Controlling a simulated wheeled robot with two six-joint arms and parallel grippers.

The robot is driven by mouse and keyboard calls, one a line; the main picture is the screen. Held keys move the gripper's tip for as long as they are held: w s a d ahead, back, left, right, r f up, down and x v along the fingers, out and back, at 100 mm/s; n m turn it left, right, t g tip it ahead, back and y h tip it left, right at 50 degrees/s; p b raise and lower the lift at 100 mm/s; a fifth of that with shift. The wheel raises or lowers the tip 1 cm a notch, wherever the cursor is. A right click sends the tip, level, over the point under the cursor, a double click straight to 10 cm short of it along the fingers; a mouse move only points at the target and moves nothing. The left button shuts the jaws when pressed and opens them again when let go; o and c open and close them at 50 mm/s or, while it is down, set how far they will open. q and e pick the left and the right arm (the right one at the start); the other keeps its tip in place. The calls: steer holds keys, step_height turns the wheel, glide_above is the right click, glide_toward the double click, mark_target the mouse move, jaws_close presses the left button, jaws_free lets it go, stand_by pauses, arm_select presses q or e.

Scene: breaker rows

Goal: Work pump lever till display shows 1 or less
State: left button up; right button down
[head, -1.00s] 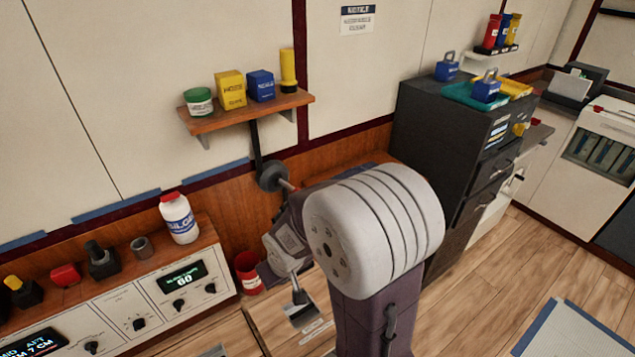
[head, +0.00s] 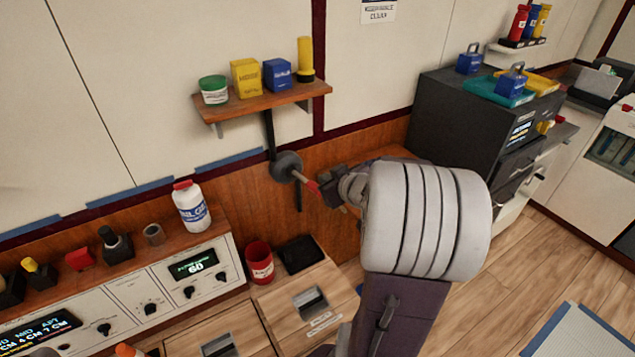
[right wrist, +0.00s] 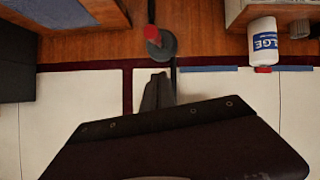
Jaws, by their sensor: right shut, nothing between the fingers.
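The pump lever (head: 312,187) has a red grip and sticks out from a round grey pivot (head: 286,166) on the wood-panelled wall, below the shelf. My right gripper (head: 333,194) is at the outer end of the red grip; in the head view I cannot tell if they touch. In the right wrist view the shut fingers (right wrist: 157,88) point toward the pivot, and the red grip (right wrist: 151,33) shows beyond them, with nothing held. The dark display (head: 40,332) at lower left is cut by the frame edge; "4 CM" and "7 CM" are readable. My left gripper is not visible.
A console display (head: 192,264) reads 60. A white bottle (head: 191,207) stands on the console ledge and a red cup (head: 259,262) is below the lever. The wall shelf (head: 262,104) holds several containers. A dark cabinet (head: 460,120) stands to the right.

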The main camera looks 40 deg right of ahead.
steer(key=shift+s+d+r+n+y, duration=0.25)
steer(key=shift+s+r+n+y, duration=0.05)
steer(key=shift+r, duration=0.2)
steer(key=b, duration=0.6)
glide_toward(307, 181)
steer(key=shift+w+d+f, duration=0.15)
steer(key=shift+w, duration=0.45)
steer(key=shift+w+d+f, duration=0.1)
steer(key=shift+w+f, duration=0.05)
steer(key=shift+w, duration=0.4)
steer(key=shift+s+f, duration=0.15)
steer(key=shift+f, duration=0.1)
